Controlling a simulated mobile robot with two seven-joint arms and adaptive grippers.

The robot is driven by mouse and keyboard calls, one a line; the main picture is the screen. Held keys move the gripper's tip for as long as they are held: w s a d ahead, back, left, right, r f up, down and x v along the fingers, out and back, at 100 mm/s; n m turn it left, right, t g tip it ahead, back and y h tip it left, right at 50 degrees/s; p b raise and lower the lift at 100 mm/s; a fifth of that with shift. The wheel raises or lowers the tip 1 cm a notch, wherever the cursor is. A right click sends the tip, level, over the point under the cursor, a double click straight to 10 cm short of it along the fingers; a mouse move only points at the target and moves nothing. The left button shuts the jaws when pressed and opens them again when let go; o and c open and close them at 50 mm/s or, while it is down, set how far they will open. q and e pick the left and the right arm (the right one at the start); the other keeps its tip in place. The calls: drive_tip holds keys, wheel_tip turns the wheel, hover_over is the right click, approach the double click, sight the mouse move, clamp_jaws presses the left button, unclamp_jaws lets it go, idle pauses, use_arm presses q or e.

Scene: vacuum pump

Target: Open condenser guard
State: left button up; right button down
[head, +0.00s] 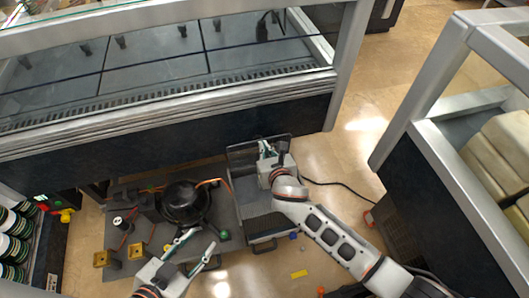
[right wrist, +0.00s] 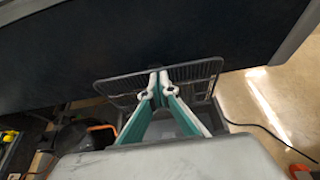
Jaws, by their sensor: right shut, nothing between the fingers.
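The condenser guard, a dark wire grille in a frame (right wrist: 203,76), shows in the right wrist view directly ahead of my right gripper (right wrist: 160,88). That gripper is shut with nothing between its fingers; its tips overlap the middle of the grille, and I cannot tell whether they touch. In the head view, my right gripper (head: 266,149) is at the far end of the grey condenser housing (head: 262,224) and hides part of the guard. My left gripper (head: 197,243) is open and empty, with its fingers apart, near the front of the pump unit.
The pump unit has a black round compressor (head: 184,203) with an orange pipe, on a grey base (head: 127,265). A glass-topped display cabinet (head: 180,130) stands close behind. Another case (head: 455,200) is at the right. A cable (head: 340,184) and a yellow piece (head: 299,274) lie on the floor.

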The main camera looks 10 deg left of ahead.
drive_tip(key=shift+f, duration=0.15)
drive_tip(key=v, duration=1.2)
idle(0.3)
